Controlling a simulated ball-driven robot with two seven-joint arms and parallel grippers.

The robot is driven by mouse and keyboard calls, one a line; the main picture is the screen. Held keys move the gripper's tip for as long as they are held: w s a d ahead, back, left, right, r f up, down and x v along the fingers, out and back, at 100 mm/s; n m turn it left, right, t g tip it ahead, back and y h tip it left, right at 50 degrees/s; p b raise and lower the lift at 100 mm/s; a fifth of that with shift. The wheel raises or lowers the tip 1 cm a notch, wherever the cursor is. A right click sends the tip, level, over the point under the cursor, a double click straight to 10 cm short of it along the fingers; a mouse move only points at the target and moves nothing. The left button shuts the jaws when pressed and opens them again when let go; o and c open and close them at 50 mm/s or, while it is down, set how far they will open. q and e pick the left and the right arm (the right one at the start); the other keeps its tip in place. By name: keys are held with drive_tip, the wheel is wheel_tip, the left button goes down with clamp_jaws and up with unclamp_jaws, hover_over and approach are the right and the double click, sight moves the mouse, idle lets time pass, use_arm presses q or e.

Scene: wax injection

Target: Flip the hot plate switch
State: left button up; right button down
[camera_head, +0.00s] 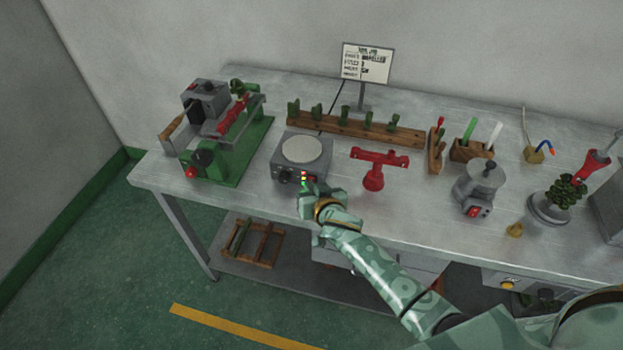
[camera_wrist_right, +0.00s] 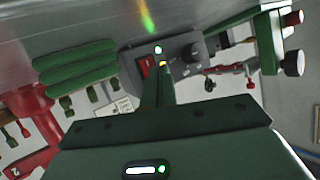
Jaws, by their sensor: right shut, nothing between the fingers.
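The hot plate (camera_head: 303,150) is a grey box with a round pale top, standing near the left middle of the bench. In the right wrist view its front panel shows a red switch (camera_wrist_right: 147,67), a dark knob (camera_wrist_right: 192,52) and a lit green light (camera_wrist_right: 158,49). My right gripper (camera_head: 305,183) is at this front panel and hides part of it in the head view. Its fingers are shut and empty, with the fingertips (camera_wrist_right: 161,72) right beside the red switch in the wrist view. I cannot tell whether they touch it. My left gripper is not in view.
A green and grey machine (camera_head: 230,150) stands left of the hot plate. A red stand (camera_head: 373,175) is close on its right. A wooden rack (camera_head: 385,132) with green pieces lies behind. A grey pot (camera_head: 480,187) stands farther right.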

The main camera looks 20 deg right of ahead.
drive_tip(key=shift+w+d, duration=0.15)
drive_tip(key=shift+w, duration=0.05)
idle(0.3)
drive_tip(key=shift+s+a, duration=0.45)
drive_tip(key=shift+s, duration=0.15)
drive_tip(key=shift+f, duration=0.1)
drive_tip(key=shift+s+a+f, duration=0.15)
drive_tip(key=shift+s+a, duration=0.55)
drive_tip(key=shift+s, duration=0.35)
drive_tip(key=shift+s+a+f, duration=0.1)
drive_tip(key=shift+s+a, duration=0.6)
drive_tip(key=shift+s, duration=0.35)
